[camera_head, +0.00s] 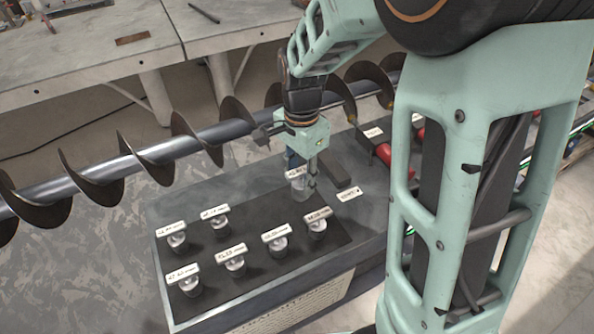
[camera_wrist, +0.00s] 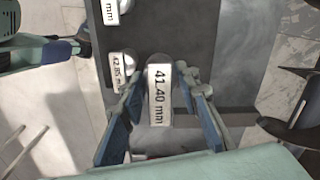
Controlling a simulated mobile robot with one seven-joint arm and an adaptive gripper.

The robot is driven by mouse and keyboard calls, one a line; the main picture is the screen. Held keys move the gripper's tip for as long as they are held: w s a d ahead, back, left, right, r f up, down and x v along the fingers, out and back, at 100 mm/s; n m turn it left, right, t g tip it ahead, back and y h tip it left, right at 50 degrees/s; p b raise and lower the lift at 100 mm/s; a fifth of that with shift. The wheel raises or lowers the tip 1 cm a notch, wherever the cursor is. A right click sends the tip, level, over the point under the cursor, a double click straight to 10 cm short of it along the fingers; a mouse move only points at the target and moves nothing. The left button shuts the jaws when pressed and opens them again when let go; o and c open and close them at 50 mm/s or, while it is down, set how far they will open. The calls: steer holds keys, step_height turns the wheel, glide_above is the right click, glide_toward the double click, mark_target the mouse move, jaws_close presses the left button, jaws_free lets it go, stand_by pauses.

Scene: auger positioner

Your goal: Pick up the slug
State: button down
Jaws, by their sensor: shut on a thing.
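The slug marked 41.40 mm (camera_wrist: 159,96) sits between the two fingers of my gripper (camera_wrist: 158,88) in the wrist view, its white label facing the camera. In the head view my gripper (camera_head: 303,176) points down and is shut on this slug (camera_head: 298,187) at the back right of the black mat (camera_head: 262,207). Whether the slug touches the mat cannot be told. Several other labelled slugs stand on the mat, such as one at the front left (camera_head: 188,284) and one at the right (camera_head: 318,226). A neighbouring slug (camera_wrist: 122,62) is close by in the wrist view.
A long auger (camera_head: 200,142) runs across behind the mat, close to my gripper. Red-handled tools (camera_head: 383,153) and a loose label (camera_head: 349,194) lie right of it. A workbench (camera_head: 90,50) stands at the back.

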steer(key=s+d+r+p, duration=0.15)
steer(key=s+r, duration=0.25)
steer(key=s, duration=0.4)
steer(key=w+d+n, duration=0.8)
steer(key=w+n, duration=0.2)
steer(key=w, duration=0.2)
steer(key=shift+f, duration=0.4)
